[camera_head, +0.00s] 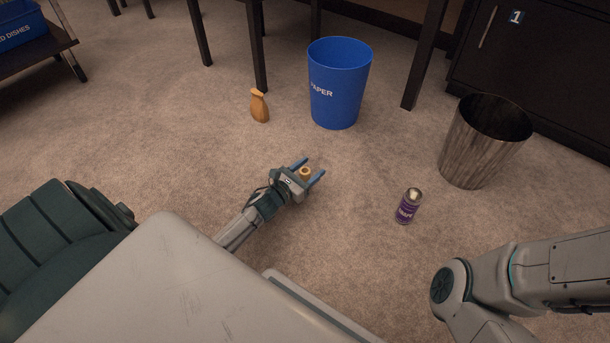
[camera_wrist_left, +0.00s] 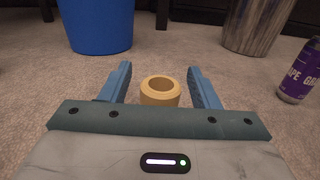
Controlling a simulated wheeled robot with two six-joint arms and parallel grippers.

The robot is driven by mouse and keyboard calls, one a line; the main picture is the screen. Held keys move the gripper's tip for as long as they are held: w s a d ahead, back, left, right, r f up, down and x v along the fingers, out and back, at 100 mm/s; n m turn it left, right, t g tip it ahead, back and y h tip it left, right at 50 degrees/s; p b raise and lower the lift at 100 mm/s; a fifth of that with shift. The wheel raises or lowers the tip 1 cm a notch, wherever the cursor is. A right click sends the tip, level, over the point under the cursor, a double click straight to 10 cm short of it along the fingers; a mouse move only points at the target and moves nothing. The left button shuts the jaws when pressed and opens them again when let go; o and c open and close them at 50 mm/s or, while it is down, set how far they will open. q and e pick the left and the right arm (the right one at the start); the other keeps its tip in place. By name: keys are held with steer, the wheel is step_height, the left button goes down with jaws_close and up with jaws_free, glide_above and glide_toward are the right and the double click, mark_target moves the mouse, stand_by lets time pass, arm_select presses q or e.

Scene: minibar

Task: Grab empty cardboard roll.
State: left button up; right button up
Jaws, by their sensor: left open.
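The cardboard roll (camera_head: 304,174) is a small tan, hollow cylinder standing upright on the carpet. In the left wrist view the roll (camera_wrist_left: 160,91) shows its open top, with its lower part hidden behind my gripper's body. My left gripper (camera_head: 307,171) is open, with one blue finger on each side of the roll. In the left wrist view my left gripper (camera_wrist_left: 163,82) shows a gap between the roll and each finger. The right arm comes in at the lower right, but its gripper is out of view.
A blue PAPER bin (camera_head: 340,84) stands beyond the gripper. Table legs rise behind. Carpet around the roll is clear.

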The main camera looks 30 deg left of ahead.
arm_select(q)
steer(key=shift+w, duration=0.1)
steer(key=c, duration=1.1)
steer(key=shift+o, duration=0.2)
steer(key=shift+r, duration=0.2)
